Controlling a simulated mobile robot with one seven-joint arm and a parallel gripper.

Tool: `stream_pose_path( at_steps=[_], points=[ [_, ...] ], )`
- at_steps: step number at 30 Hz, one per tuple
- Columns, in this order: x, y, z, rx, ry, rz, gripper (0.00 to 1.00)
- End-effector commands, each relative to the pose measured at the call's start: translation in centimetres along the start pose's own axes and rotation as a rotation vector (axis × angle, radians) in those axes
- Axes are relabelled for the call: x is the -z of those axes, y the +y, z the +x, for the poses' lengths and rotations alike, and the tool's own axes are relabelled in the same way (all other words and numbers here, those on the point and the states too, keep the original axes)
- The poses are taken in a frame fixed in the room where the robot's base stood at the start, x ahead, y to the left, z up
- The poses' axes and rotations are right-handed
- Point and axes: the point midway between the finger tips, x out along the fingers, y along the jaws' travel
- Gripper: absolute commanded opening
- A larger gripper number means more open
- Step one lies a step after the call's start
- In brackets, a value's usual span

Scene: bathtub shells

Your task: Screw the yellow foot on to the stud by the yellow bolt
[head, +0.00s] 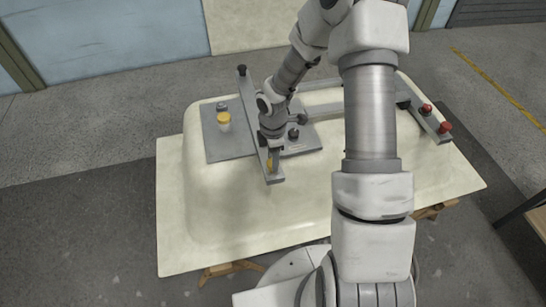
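A small round piece with a yellow top and a pale body (224,120) stands upright on the grey plate, left of the long grey bar (249,100). It may be the yellow foot. A small yellow piece (270,164) shows at the near end of that bar, perhaps the yellow bolt. My gripper (274,160) points down right beside this yellow piece, over the bar's near end. My wrist hides part of the bar and any stud there. I cannot tell whether the fingers are open, or whether they touch the yellow piece.
The bars and grey plate (222,146) lie on an upturned cream tub shell (230,215). A dark knob (242,70) stands at the bar's far end. Two red pieces (427,109) (445,127) sit on the right bar. My arm covers the shell's middle right.

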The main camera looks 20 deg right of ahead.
Motion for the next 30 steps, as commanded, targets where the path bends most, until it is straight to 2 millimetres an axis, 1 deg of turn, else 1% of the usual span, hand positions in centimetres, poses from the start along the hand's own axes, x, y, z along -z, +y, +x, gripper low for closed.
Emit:
stream_pose_path(
  at_steps=[1, 5, 6, 10, 13, 30],
  points=[
    [0.00, 0.00, -0.01, 0.000, 0.000, 0.001, 0.31],
    [0.00, 0.00, -0.02, 0.000, 0.000, 0.001, 0.07],
    [0.00, 0.00, -0.02, 0.000, 0.000, 0.001, 0.00],
    [0.00, 0.01, 0.01, 0.000, 0.000, 0.009, 0.00],
    [0.02, 0.03, 0.15, -0.001, -0.001, 0.069, 0.00],
    [-0.01, 0.05, 0.19, -0.002, -0.001, 0.689, 0.00]
  ],
)
